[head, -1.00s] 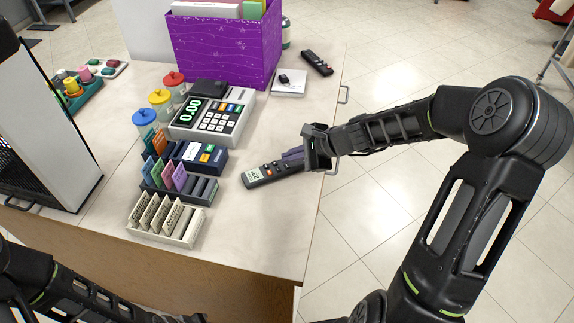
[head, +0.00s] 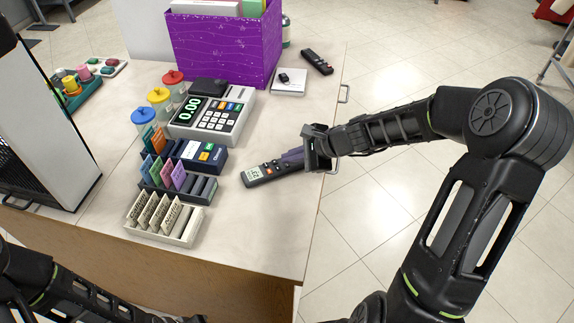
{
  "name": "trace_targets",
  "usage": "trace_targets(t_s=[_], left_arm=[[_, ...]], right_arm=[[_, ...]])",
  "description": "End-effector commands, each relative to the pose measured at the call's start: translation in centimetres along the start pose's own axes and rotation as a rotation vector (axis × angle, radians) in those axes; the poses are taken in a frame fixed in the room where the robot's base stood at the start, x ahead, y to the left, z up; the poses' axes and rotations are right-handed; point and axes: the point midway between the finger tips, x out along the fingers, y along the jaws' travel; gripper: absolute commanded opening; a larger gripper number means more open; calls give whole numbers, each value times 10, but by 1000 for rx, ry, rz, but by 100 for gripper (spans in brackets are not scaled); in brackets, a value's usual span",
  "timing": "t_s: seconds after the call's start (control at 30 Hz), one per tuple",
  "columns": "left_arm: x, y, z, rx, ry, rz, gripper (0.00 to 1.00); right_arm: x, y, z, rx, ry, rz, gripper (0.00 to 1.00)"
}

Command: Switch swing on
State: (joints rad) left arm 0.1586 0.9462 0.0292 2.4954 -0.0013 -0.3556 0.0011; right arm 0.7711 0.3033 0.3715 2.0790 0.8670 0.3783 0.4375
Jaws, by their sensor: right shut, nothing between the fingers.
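A dark grey remote (head: 262,172) with a small lit screen and a few buttons, one of them orange-red, lies on the counter right of the card terminal. My right gripper (head: 298,155) is shut and holds nothing. Its fingers point left, over or beside the remote's right end, which they partly hide; I cannot tell whether they touch it. Another dark remote (head: 317,62) with a red button lies at the counter's far right. My left arm shows at the bottom left, but its fingers are not clearly visible. No swing can be made out by that name.
A cash register (head: 210,117) reading 0.00, a card terminal (head: 203,157), card racks (head: 178,184) and a tag tray (head: 165,219) stand left of the remote. A purple box (head: 222,48) stands behind. The counter (head: 250,225) is clear in front of the remote.

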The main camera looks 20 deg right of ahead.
Motion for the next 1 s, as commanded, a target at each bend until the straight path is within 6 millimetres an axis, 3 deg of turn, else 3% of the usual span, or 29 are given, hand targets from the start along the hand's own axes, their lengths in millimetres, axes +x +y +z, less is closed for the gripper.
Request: trace_targets(t_s=[1.0], left_arm=[[7,-3,0,0,0,0,0]], right_arm=[[4,3,-4,1,1,0,0]])
